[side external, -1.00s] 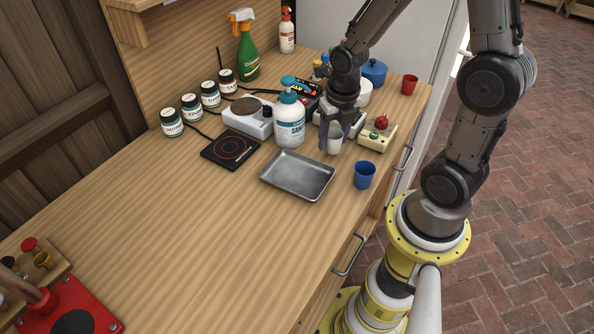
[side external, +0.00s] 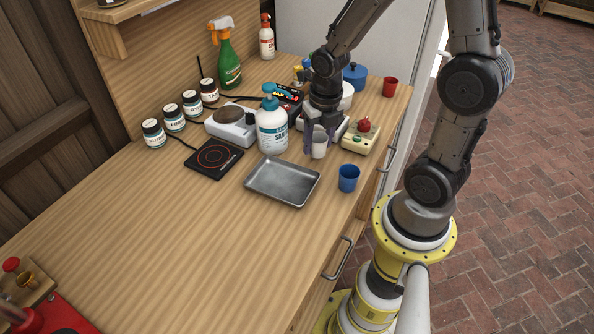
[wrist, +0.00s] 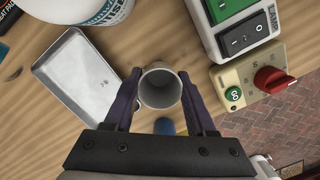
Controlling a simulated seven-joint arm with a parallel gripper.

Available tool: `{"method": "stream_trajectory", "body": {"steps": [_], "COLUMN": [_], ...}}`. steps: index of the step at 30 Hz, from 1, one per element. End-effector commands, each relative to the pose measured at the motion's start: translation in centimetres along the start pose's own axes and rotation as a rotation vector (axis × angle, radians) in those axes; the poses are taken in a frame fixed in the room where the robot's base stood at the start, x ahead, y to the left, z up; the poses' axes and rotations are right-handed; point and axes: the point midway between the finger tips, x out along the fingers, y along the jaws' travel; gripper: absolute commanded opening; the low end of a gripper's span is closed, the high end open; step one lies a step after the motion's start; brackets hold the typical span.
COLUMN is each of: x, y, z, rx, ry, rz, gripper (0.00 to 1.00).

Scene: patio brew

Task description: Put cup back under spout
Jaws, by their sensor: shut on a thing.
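A whitish-grey cup (side external: 319,148) is between the fingers of my gripper (side external: 320,139), which is shut on it. In the wrist view my gripper (wrist: 159,78) has a dark purple finger on either side of the cup (wrist: 160,88). The cup is upright, its round mouth faces the wrist camera and it looks empty. Whether its base touches the counter I cannot tell. No spout shows clearly; a red machine (side external: 62,318) is partly cut off at the lower left.
A metal tray (side external: 256,190) lies left of the cup, with a sanitizer bottle (side external: 272,132) behind it. A blue cup (side external: 348,178) stands in front. A cream box with a red knob (side external: 358,140) is close on the right. The counter's left front (side external: 190,240) is clear.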

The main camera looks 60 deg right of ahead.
Motion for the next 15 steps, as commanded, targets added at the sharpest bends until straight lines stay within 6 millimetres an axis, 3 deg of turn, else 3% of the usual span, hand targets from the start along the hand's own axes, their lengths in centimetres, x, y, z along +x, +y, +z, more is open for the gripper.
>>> {"method": "stream_trajectory", "body": {"steps": [5, 15], "x": [-3.2, -10.4], "y": [0.0, -2.2], "z": [-1.8, -9.0], "rx": [0.116, 0.504], "ry": [-0.004, -0.005], "rz": [-0.008, -0.056], "gripper": [0.0, 0.0]}}
